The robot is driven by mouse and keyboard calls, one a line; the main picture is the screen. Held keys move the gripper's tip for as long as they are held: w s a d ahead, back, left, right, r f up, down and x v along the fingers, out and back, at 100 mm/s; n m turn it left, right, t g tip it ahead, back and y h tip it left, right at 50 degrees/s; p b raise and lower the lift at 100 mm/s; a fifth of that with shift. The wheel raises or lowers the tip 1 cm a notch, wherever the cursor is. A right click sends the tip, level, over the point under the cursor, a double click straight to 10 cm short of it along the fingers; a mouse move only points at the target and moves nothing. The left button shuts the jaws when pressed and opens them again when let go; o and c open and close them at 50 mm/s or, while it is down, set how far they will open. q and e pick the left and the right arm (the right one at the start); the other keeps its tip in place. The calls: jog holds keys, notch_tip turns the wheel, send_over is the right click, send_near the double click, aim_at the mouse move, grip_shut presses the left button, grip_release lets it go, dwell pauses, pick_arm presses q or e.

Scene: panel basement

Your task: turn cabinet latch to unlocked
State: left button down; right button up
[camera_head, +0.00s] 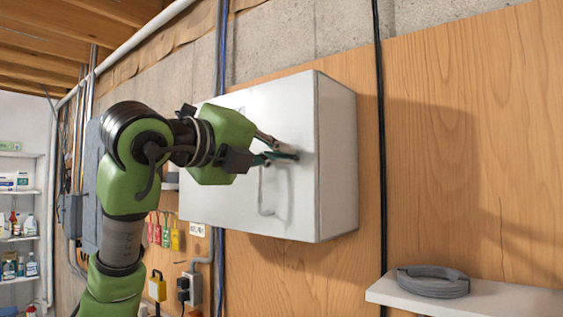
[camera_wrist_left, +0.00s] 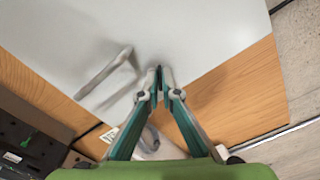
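The white-grey wall cabinet (camera_head: 335,160) has its door facing left, with a bent bar handle (camera_head: 265,195) low on that door. The handle also shows in the wrist view (camera_wrist_left: 105,72), to the left of the fingers. My left gripper (camera_head: 287,152) is at the door face near its right edge, above the handle. In the wrist view its fingertips (camera_wrist_left: 160,74) are almost together against the grey door (camera_wrist_left: 215,25). The latch cannot be made out; the fingertips cover that spot, and I cannot tell whether it is between them. My right gripper is not in view.
A white shelf (camera_head: 500,297) with a dark grey coil (camera_head: 432,281) is at lower right. A black cable (camera_head: 381,120) runs down the wooden panel (camera_head: 440,150). Colored tags (camera_head: 165,232) hang below the cabinet. The panel right of the cabinet is clear.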

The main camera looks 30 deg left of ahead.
pick_arm(q)
jog(key=shift+f+n+b, duration=0.1)
jog(key=shift+n+b, duration=1.3)
jog(key=shift+n, duration=1.9)
jog(key=c, duration=2.3)
grip_release()
jog(key=shift+a, duration=0.1)
jog(key=s, duration=0.8)
jog(key=s+a, duration=0.1)
jog(key=s, duration=0.3)
